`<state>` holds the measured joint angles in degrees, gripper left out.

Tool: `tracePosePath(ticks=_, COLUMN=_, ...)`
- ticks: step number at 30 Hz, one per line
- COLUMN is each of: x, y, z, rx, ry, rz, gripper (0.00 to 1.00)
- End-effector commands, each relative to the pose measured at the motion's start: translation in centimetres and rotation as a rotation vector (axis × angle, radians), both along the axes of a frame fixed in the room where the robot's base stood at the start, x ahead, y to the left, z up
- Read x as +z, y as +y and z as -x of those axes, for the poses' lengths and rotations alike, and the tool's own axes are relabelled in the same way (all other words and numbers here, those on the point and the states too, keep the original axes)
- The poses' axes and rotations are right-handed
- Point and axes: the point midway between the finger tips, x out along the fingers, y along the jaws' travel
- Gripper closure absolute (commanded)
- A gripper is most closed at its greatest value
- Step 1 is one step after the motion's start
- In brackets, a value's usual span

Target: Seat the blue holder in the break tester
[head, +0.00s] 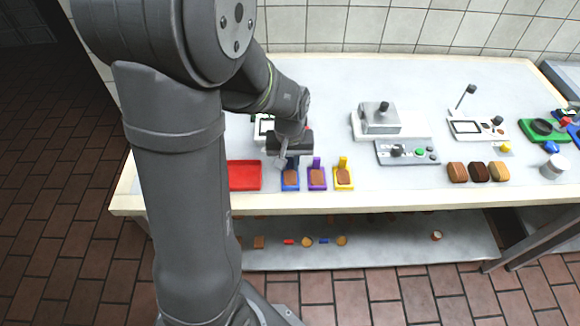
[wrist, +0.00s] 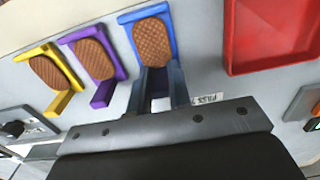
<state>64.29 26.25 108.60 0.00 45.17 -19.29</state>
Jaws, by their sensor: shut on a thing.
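The blue holder (head: 290,188) stands at the left end of a row of holders near the table's front edge, with a brown waffle-patterned biscuit (head: 290,177) in it. It also shows at the top of the wrist view (wrist: 173,40). My gripper (head: 291,159) is above its back end, shut on its upright handle; the fingers (wrist: 162,78) partly hide the handle in the wrist view. The holder appears to be at table level; I cannot tell if it touches. I cannot tell for sure which device is the break tester; a white device with a screen (head: 263,128) is partly hidden behind my arm.
A purple holder (head: 317,187) and a yellow holder (head: 344,187), each with a biscuit, stand close on the right. A red tray (head: 245,176) is on the left. Farther right are a grey press-like device (head: 380,117) and a button panel (head: 407,153).

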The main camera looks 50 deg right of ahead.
Motion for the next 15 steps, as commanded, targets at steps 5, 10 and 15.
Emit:
tracePosePath(ticks=5, x=1.3, y=-0.1, z=0.0, rx=0.0, ry=-0.001, rz=0.003, gripper=1.0)
tracePosePath(ticks=10, x=4.0, y=-0.1, z=0.0, rx=0.0, ry=-0.003, rz=0.006, gripper=1.0)
tracePosePath(ticks=15, x=6.2, y=0.1, z=3.8, rx=-0.008, ry=-0.001, rz=0.004, gripper=1.0)
